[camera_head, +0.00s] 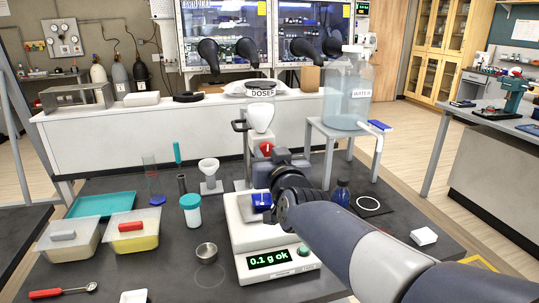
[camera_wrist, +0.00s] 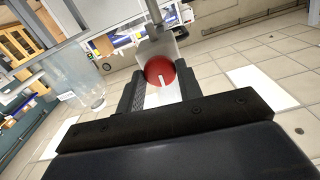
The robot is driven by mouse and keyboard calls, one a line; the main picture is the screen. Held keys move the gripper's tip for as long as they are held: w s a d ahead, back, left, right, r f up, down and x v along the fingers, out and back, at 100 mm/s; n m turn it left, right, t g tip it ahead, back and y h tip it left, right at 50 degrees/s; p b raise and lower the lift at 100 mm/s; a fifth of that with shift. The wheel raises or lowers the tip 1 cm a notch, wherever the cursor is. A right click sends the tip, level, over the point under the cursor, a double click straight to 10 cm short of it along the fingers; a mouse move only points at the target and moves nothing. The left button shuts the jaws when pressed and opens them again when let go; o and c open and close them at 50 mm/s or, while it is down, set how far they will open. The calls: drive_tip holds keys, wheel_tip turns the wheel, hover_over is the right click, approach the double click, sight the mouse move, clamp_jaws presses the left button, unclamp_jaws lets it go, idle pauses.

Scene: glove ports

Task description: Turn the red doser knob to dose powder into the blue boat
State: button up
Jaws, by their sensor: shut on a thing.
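The red doser knob (camera_head: 266,149) sits on the front of the white doser (camera_head: 260,118), under the jar labelled DOSER. In the wrist view the red knob (camera_wrist: 160,70) lies between my two fingers, its white mark pointing nearly straight down in the picture. My gripper (camera_wrist: 165,88) is shut on it; in the head view my gripper (camera_head: 277,157) reaches it from the right. The blue boat (camera_head: 261,199) is on the balance (camera_head: 250,235) below the doser, partly hidden by my arm. The balance display reads "0.1 g ok". Powder in the boat cannot be made out.
Left of the balance are a metal cup (camera_head: 206,252), a teal-lidded jar (camera_head: 190,208), a funnel stand (camera_head: 209,172) and two lidded tubs. A water carboy (camera_head: 348,90) on a stand and a dark blue bottle (camera_head: 341,191) are at right, near my arm.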

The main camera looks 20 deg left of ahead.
drive_tip(key=m+b, duration=0.2)
drive_tip(key=m, duration=0.1)
drive_tip(key=shift+f+m+b, duration=0.15)
drive_tip(key=shift+m+b, duration=0.15)
drive_tip(key=shift+b, duration=0.1)
drive_tip(key=m+b, duration=0.2)
drive_tip(key=m, duration=0.3)
idle(0.5)
drive_tip(key=o, duration=1)
drive_tip(key=shift+c, duration=0.2)
drive_tip(key=shift+s, duration=0.1)
